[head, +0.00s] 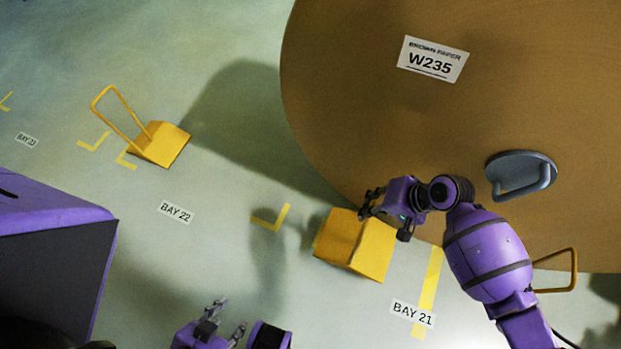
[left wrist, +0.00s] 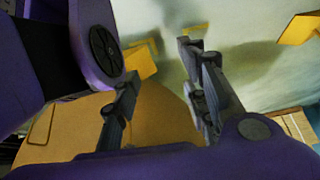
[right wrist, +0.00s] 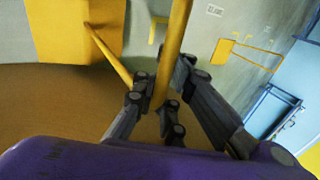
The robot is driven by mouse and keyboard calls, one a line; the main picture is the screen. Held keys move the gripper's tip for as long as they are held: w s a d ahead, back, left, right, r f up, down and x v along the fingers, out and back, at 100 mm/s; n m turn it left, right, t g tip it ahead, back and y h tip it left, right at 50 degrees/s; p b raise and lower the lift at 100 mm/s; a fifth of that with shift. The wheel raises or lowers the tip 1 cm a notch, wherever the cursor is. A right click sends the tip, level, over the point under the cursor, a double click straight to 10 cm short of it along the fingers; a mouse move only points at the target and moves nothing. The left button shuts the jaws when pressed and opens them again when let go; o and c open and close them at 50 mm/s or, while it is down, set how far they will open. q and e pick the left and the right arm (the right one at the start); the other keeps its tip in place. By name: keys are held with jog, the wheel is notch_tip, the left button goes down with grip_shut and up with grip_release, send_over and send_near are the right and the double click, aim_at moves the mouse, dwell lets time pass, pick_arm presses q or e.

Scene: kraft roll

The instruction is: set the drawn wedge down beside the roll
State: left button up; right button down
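The large brown paper roll (head: 380,110), labelled W235, fills the right of the head view. A yellow wedge (head: 350,246) is beside its lower left edge; I cannot tell whether it touches the floor. My right gripper (head: 367,204) is just above this wedge in the head view. In the right wrist view, its fingers (right wrist: 160,88) are closed around a yellow handle bar (right wrist: 177,40), with the yellow block (right wrist: 75,30) at upper left. My left gripper (head: 227,316) is open and empty, low in the head view; its parted fingers show in the left wrist view (left wrist: 165,95).
Another yellow wedge (head: 160,143) with a loop handle stands on the floor at left, near BAY 22 (head: 175,212). Yellow corner marks (head: 273,218) and a stripe (head: 428,290) mark the floor. A yellow loop (head: 573,270) shows at right. A blue frame (right wrist: 270,112) stands farther off.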

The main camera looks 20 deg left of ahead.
pick_arm(q)
notch_tip(320, 180, down, 7)
jog(key=b, duration=0.8)
jog(key=shift+s+a+f, duration=0.2)
jog(key=shift+s+a, duration=0.15)
jog(key=shift+s, duration=0.05)
jog(key=shift+s+g, duration=0.2)
jog(key=shift+g, duration=0.1)
jog(key=shift+w+r, duration=0.15)
dwell(0.6)
jog(key=shift+f, duration=0.3)
dwell(0.6)
jog(key=shift+f+b, duration=0.1)
jog(key=shift+b, duration=0.3)
jog(key=shift+s+f+b, duration=0.35)
jog(key=shift+f, duration=0.05)
dwell(0.9)
